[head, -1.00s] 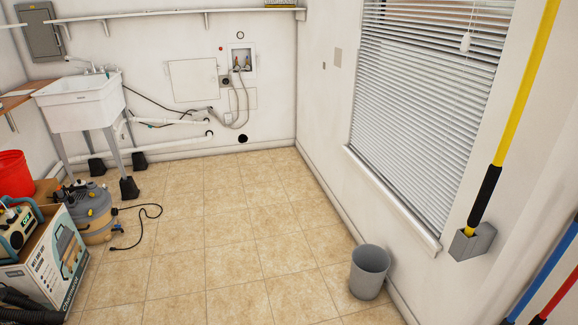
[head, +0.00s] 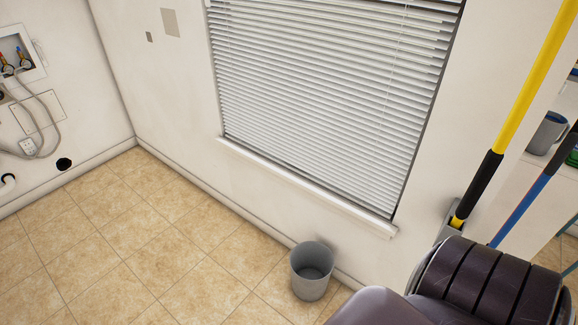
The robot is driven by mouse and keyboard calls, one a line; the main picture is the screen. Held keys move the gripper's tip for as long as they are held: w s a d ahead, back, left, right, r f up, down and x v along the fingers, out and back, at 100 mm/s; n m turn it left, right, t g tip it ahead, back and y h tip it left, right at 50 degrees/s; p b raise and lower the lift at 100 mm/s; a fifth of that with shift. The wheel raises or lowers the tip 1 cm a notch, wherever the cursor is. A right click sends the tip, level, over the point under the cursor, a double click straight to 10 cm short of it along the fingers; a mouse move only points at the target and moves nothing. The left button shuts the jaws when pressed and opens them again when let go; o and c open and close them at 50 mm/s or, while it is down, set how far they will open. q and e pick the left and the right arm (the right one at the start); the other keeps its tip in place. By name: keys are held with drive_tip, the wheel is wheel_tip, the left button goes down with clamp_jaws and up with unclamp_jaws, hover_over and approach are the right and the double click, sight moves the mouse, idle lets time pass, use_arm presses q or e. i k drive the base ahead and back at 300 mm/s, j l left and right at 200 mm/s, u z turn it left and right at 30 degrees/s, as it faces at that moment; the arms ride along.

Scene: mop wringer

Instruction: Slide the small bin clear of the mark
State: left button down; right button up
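The small bin (head: 312,284) is a grey, open-topped round bin. It stands upright on the tiled floor in the head view, close to the wall under the window, and looks empty. I cannot make out a mark on the floor around it. Dark rounded parts of my own arm show at the bottom right, to the right of the bin and apart from it in the picture. Neither gripper's fingers are in view.
The tan tiled floor (head: 165,255) left of the bin is clear. A window with white blinds (head: 330,100) is above it. A yellow-handled pole (head: 520,110) stands in a grey wall holder at right, beside a blue pole (head: 530,190). A shelf holds a grey mug (head: 547,133).

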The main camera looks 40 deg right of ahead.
sight(312, 264)
drive_tip(key=i+z, duration=0.4)
drive_tip(key=i+j+z, duration=0.1)
drive_tip(key=z, duration=0.35)
drive_tip(key=i+j+z, duration=0.25)
drive_tip(key=z, duration=0.15)
drive_tip(key=i+j+z, duration=0.5)
drive_tip(key=j+z, duration=0.15)
drive_tip(key=z, duration=0.2)
